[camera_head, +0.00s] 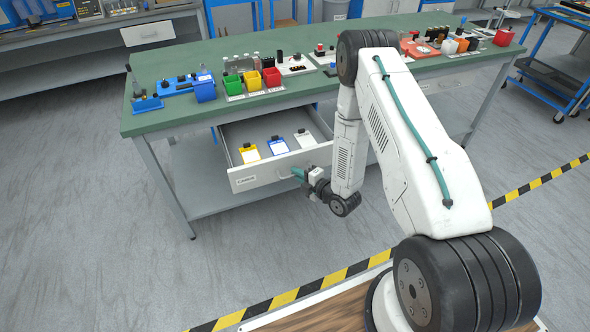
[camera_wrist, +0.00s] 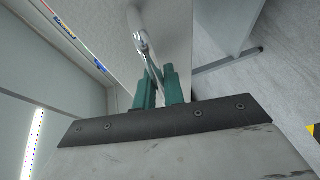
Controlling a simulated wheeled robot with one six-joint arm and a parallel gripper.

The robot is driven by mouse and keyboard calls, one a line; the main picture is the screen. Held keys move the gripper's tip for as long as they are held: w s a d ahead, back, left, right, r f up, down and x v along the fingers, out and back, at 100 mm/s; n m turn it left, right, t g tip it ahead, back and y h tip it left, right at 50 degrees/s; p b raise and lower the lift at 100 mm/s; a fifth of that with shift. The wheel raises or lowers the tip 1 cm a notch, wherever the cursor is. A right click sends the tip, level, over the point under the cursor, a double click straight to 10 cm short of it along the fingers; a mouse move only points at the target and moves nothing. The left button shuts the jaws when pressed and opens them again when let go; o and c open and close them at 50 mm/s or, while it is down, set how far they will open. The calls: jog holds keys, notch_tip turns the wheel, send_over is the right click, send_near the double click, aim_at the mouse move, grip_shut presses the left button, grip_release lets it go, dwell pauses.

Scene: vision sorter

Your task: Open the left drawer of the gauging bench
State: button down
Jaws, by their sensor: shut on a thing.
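The left drawer (camera_head: 262,181) of the green-topped gauging bench (camera_head: 150,122) stands pulled out toward me. Inside lie a yellow-framed, a blue-framed and a white item, each with a dark clip. My gripper (camera_head: 299,173) is at the drawer's front, at the right part of its face. In the wrist view the teal fingers of my gripper (camera_wrist: 158,86) are closed around the silver bar handle (camera_wrist: 141,42) on the pale drawer front (camera_wrist: 168,22). The drawer's small label shows at the left of its front in the head view.
Blue, green, yellow and red bins (camera_head: 204,88) and small parts stand on the bench top. A second drawer (camera_head: 437,84) at the bench's right looks shut. A blue cart (camera_head: 556,75) stands at the right. Yellow-black tape (camera_head: 330,280) crosses the floor; floor at left is clear.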

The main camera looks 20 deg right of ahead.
jog(key=shift+s, duration=0.8)
jog(key=c, duration=1.5)
grip_release()
jog(key=shift+d, duration=0.1)
jog(key=v, duration=0.7)
jog(key=shift+s, duration=0.3)
